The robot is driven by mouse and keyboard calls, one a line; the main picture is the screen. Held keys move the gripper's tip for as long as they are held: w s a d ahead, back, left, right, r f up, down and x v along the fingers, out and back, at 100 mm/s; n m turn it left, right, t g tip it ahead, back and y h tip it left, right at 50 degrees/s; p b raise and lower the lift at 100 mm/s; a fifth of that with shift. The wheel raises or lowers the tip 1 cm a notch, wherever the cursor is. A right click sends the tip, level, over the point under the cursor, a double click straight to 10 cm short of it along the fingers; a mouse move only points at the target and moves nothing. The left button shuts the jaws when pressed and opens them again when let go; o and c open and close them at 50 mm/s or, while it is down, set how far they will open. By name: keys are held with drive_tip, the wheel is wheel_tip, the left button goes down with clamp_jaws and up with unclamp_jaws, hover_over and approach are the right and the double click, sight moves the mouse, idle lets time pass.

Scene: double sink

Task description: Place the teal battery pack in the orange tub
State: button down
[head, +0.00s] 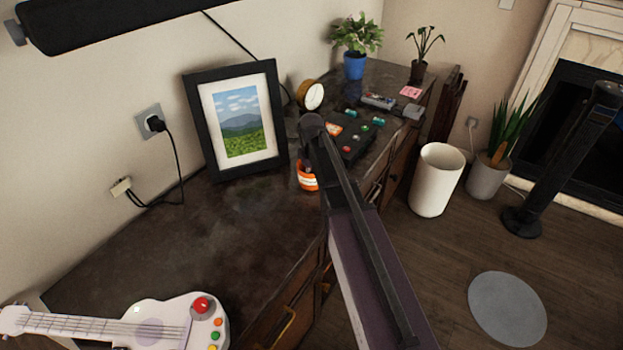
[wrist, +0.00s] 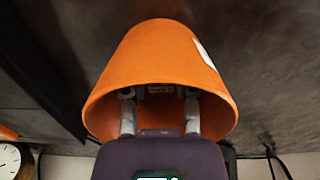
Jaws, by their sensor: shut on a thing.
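The orange tub (wrist: 150,60) fills the middle of the wrist view, with its open mouth toward my gripper. In the head view the tub (head: 307,182), with a white band, stands on the dark desk, partly hidden by my arm. My gripper (wrist: 160,98) has both fingers inside the mouth of the tub. It is shut on a small block (wrist: 160,89) with pale markings, in shadow. This appears to be the battery pack, but its teal colour does not show. The head view hides the fingertips behind my arm.
Two small teal things (head: 378,121) lie on the desk beyond the tub, near a dark panel (head: 352,143) with coloured buttons. A picture frame (head: 239,115) and a clock (head: 311,95) stand nearby. A toy guitar (head: 150,322) lies in front; the desk between is clear.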

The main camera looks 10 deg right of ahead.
drive_tip(key=shift+f, duration=0.15)
drive_tip(key=c, duration=0.7)
unclamp_jaws()
drive_tip(key=shift+r, duration=0.2)
wheel_tip(320, 180, up, 12)
drive_tip(key=p, duration=1.2)
idle(0.3)
